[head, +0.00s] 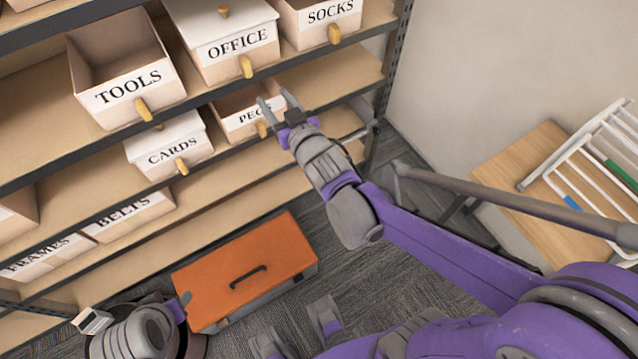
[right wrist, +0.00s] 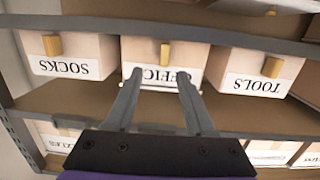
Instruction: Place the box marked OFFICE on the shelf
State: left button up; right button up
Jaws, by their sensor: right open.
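The OFFICE box (head: 238,47) is a cream box with a white lid and a wooden pull. It sits on the upper shelf board between the TOOLS and SOCKS boxes. In the right wrist view, which is upside down, the OFFICE box (right wrist: 165,62) is straight ahead with part of its label hidden by a finger. My right gripper (head: 274,98) is open and empty, below and right of the OFFICE box in the head view. Its fingers (right wrist: 158,75) spread in front of the box's label; contact cannot be told. A grey and purple part of my left arm shows low left; its gripper is unclear.
The TOOLS box (head: 128,88) is open-topped; SOCKS (head: 322,22) is right of OFFICE. PEGS (head: 240,112) and CARDS (head: 170,146) sit below. An orange-lidded chest (head: 245,265) stands on the carpet. A drying rack (head: 590,160) rests on a wooden table (head: 520,165) at right.

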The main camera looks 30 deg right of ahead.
jog(key=s+f+g, duration=0.6)
jog(key=s+f, duration=0.1)
jog(key=s, duration=0.5)
jog(key=s+f+g, duration=0.5)
jog(key=s+f, duration=0.2)
jog(key=s, duration=0.5)
jog(key=shift+s+a+f+g, duration=0.15)
jog(key=shift+a+g, duration=0.2)
jog(key=shift+g, duration=0.05)
